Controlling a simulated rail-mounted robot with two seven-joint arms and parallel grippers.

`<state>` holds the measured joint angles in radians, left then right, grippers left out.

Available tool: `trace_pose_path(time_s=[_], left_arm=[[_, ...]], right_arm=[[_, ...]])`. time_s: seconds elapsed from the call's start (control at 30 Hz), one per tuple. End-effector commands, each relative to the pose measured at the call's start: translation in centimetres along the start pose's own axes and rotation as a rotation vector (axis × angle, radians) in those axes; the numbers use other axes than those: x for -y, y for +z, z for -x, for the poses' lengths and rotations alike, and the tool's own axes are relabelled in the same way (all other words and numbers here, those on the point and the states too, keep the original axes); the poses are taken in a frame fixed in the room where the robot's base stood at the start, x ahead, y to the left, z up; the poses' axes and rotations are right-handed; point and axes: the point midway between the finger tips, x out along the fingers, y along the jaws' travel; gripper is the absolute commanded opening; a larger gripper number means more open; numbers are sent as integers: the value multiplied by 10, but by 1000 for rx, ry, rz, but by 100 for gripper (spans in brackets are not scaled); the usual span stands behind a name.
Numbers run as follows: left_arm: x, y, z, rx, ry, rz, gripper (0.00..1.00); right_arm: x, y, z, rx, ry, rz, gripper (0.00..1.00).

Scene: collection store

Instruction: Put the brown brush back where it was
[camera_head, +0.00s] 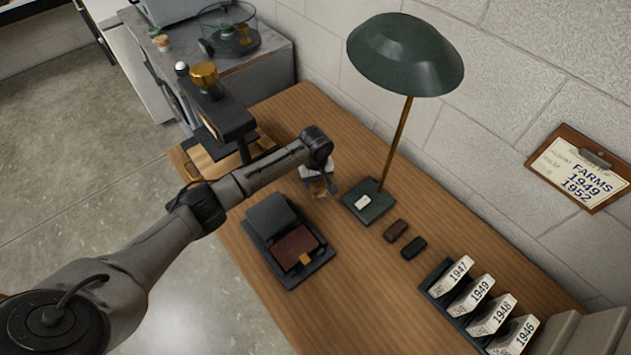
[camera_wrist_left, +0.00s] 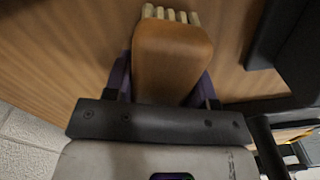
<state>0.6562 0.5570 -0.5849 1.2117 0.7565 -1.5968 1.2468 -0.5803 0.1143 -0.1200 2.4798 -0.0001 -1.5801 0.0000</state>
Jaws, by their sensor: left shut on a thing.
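My left gripper (camera_head: 318,180) is over the table, between the lamp base and the black tray. It is shut on the brown brush (camera_wrist_left: 172,60), with a finger on each side in the left wrist view. The brush has a smooth orange-brown body and pale bristle tufts at its far end. In the head view it is mostly hidden by the gripper. I cannot tell whether it touches the wooden table (camera_head: 365,285). My right gripper is not in view.
A green lamp (camera_head: 405,55) stands on a green base (camera_head: 368,203) beside the gripper. A dark brown block (camera_head: 396,230) and a black block (camera_head: 413,248) lie nearby. A black tray (camera_head: 288,283) holds a brown item. A rack of year cards (camera_head: 480,305) stands at the right.

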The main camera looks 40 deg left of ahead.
Motion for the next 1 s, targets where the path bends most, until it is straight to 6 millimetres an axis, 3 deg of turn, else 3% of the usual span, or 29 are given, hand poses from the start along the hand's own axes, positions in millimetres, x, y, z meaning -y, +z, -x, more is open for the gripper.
trace_pose_path(time_s=[0.43, 0.47, 0.7, 1.0], left_arm=[[0, 0, -6, 1, 1, 1, 29], [0, 0, -7, 1, 1, 1, 52], [0, 0, -7, 0, 1, 1, 75], [0, -1, -5, -1, 2, 0, 76]], right_arm=[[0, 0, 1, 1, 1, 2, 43], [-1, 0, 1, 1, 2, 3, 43], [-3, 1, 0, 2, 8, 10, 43], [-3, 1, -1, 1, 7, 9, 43]])
